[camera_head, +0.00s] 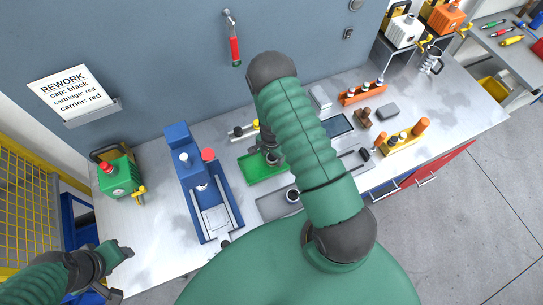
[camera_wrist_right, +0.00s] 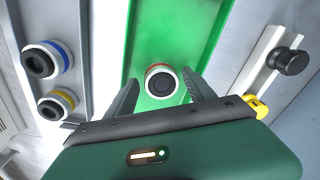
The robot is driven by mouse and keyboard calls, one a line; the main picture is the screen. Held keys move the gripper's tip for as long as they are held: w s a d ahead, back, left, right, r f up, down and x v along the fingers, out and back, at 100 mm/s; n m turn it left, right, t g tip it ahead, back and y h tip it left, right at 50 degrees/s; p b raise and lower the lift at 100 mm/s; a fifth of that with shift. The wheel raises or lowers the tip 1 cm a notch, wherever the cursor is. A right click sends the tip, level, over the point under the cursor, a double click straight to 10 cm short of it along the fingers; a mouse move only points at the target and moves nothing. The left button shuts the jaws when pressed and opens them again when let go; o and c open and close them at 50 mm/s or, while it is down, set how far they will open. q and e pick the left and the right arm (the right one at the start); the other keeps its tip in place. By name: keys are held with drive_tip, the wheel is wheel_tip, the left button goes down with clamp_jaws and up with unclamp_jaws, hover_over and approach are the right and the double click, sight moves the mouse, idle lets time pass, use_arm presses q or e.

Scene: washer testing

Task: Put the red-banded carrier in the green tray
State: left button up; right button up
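The red-banded carrier (camera_wrist_right: 160,80) is a short white cylinder with a red band and a dark round top. In the right wrist view it appears upright on the floor of the green tray (camera_wrist_right: 152,28). My right gripper (camera_wrist_right: 164,92) is around it, with a visible gap between each finger and the carrier. In the head view my right gripper (camera_head: 270,156) is over the green tray (camera_head: 258,174), and my arm hides part of the tray; I cannot make out the carrier there. My left gripper (camera_head: 112,270) is at the lower left, away from the tray, its fingers unclear.
Blue-banded (camera_wrist_right: 47,60) and yellow-banded (camera_wrist_right: 56,104) carriers stand beside the tray. A rail with a black knob (camera_wrist_right: 288,60) lies on its other side. A blue fixture (camera_head: 192,172) stands left of the tray. An orange rack (camera_head: 362,93) is at the back right.

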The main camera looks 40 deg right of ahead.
sight(270, 161)
drive_tip(key=shift+d, duration=0.25)
drive_tip(key=shift+s+r, duration=0.1)
drive_tip(key=shift+r, duration=0.05)
drive_tip(key=shift+d+r, duration=0.1)
drive_tip(key=shift+r, duration=0.15)
wheel_tip(270, 161, up, 12)
drive_tip(key=a+b, duration=0.2)
drive_tip(key=s+a+r+n+t, duration=0.1)
drive_tip(key=s+a+r+n, duration=0.3)
drive_tip(key=a+r+n, duration=0.35)
drive_tip(key=s+a+r+n+t, duration=0.2)
drive_tip(key=s+a+r+n, duration=0.2)
drive_tip(key=a+r+n, duration=0.4)
use_arm(q)
drive_tip(key=s+b+x, duration=0.3)
drive_tip(key=b+x, duration=0.9)
drive_tip(key=x, duration=0.1)
drive_tip(key=shift+d+f, duration=0.2)
drive_tip(key=shift+f, duration=0.5)
use_arm(e)
drive_tip(key=s+d+x, duration=0.1)
drive_tip(key=s+x, duration=0.1)
drive_tip(key=x, duration=1.1)
drive_tip(key=shift+s+f+n+g, duration=0.2)
drive_tip(key=shift+f+n+g, duration=0.15)
drive_tip(key=shift+f, duration=0.3)
use_arm(q)
drive_tip(key=shift+a, duration=0.1)
